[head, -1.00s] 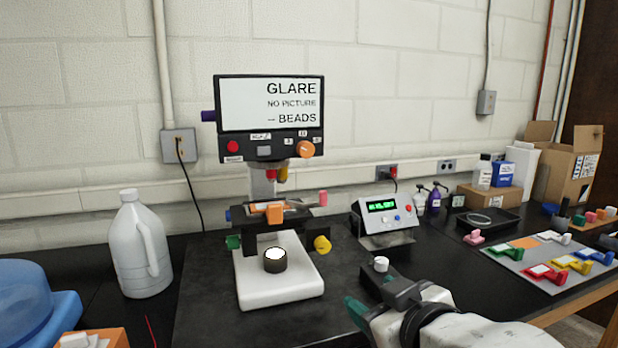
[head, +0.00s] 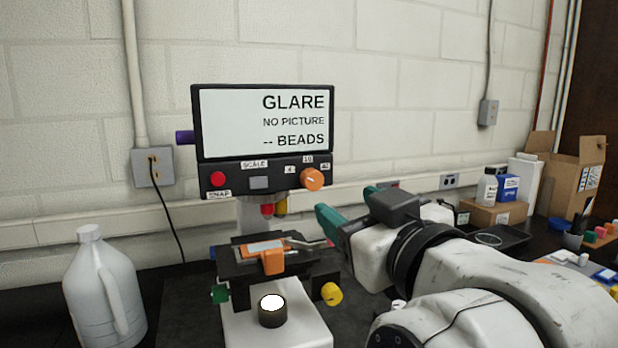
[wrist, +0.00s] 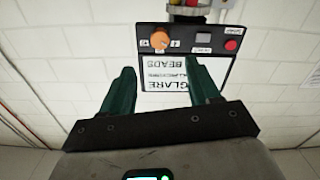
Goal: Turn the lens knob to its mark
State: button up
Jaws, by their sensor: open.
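The orange knob (head: 312,179), which I take as the lens knob, sits at the right of the black panel below the screen (head: 265,122). Small white labels around it appear to read 4, 10 and 40; I cannot tell clearly where its pointer stands. My gripper (head: 347,204) has teal fingers, open and empty, below and to the right of the knob in the head view. In the wrist view, which shows the panel upside down, the knob (wrist: 159,40) lies beyond the fingertips of my gripper (wrist: 161,70), between their lines and apart from them.
A red button (head: 218,179) and a grey button (head: 259,183) share the panel. Below is the microscope stage with an orange clip (head: 272,262), a green knob (head: 220,294) and a yellow knob (head: 331,294). A white jug (head: 103,290) stands left. Boxes stand at the right.

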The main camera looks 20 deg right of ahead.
aim_at(315, 181)
jog(key=w+p, duration=0.2)
jog(key=w, duration=0.9)
jog(key=shift+c, duration=0.2)
jog(key=c, duration=1)
